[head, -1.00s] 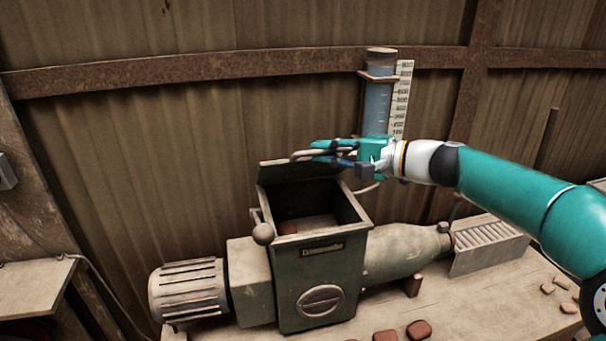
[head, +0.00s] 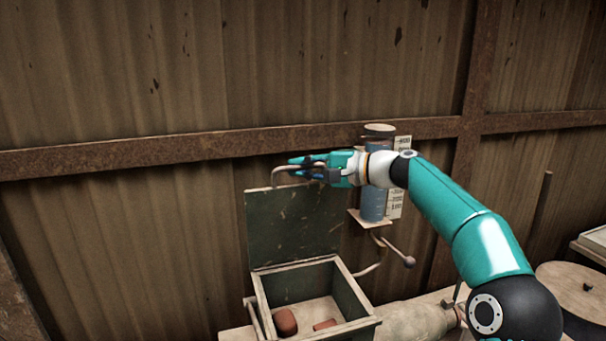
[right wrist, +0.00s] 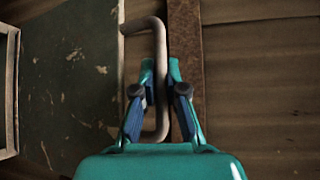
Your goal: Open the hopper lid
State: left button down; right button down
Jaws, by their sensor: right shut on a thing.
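The hopper lid (head: 293,228) is a dark green scuffed panel standing upright at the back of the hopper (head: 350,291). The hopper mouth is open, with reddish-brown lumps (head: 285,322) inside. A bent metal handle (head: 280,173) is at the lid's top edge. My right gripper (head: 300,168) is shut on this handle. In the right wrist view the handle (right wrist: 160,70) passes between the fingers (right wrist: 160,95), beside the lid's green face (right wrist: 75,80). My left gripper is not in view.
A blue water cylinder (head: 376,200) with a white scale stands on a wall bracket behind my right wrist. A pipe and a ball-ended lever (head: 408,262) are right of the lid. The rusty wall beam (head: 150,149) runs close behind.

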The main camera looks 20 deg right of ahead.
jog(key=shift+w+d+r, duration=0.1)
jog(key=shift+w+d, duration=0.1)
jog(key=shift+w, duration=1.25)
jog(key=c, duration=1.2)
grip_release()
jog(key=v, duration=1.2)
jog(key=shift+d, duration=0.1)
